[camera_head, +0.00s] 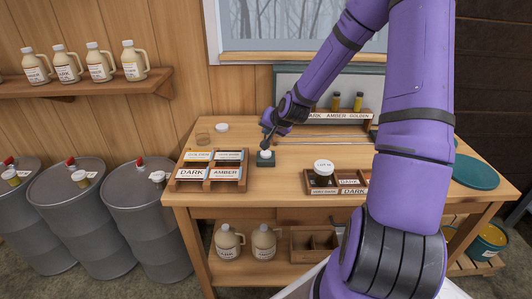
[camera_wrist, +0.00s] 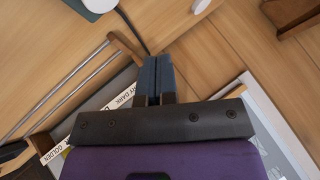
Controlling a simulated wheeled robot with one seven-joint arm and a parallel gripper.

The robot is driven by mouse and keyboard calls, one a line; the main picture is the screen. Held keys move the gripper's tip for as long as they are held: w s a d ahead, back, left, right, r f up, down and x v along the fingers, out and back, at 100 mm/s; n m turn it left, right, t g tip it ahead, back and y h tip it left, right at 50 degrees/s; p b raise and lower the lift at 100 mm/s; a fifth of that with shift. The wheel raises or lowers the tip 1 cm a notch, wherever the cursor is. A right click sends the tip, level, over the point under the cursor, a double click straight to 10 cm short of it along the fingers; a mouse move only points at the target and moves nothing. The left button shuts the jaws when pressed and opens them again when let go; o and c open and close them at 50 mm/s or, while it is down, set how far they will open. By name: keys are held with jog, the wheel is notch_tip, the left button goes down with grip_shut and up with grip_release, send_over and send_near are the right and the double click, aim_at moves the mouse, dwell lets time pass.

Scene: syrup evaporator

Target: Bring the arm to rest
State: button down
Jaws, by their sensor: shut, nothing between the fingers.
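My purple arm reaches from the upper right over the wooden table (camera_head: 290,187). My gripper (camera_head: 267,143) is at the back left of the table, pointing down, close above a small dark green block with a white top (camera_head: 265,159). Whether it touches the block cannot be told in the head view. In the wrist view my gripper (camera_wrist: 155,60) has its two dark fingers together with nothing between them. A pale-topped, dark-edged object (camera_wrist: 97,4) with a cable lies beyond the fingertips, apart from them.
A rack of sample bottles (camera_head: 348,117) stands at the back. A green disc (camera_head: 476,172) lies at right. Grey drums (camera_head: 148,235) stand left of the table.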

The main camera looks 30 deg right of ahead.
dwell(0.4)
jog(key=s+a+r+n+g+h, duration=0.1)
jog(key=s+a+r+n+g, duration=0.15)
jog(key=s+a+r, duration=0.55)
jog(key=s+a+r+n+g+h, duration=0.1)
jog(key=s+a+r+n, duration=0.4)
jog(key=r, duration=0.6)
jog(key=s+a+r, duration=0.1)
jog(key=s+r, duration=0.3)
jog(key=s, duration=0.6)
jog(key=s+a+r+n+y, duration=0.1)
jog(key=s+r, duration=0.3)
jog(key=s, duration=0.6)
jog(key=shift+s+a+y, duration=0.25)
jog(key=shift+a+y, duration=0.05)
jog(key=shift+a, duration=0.15)
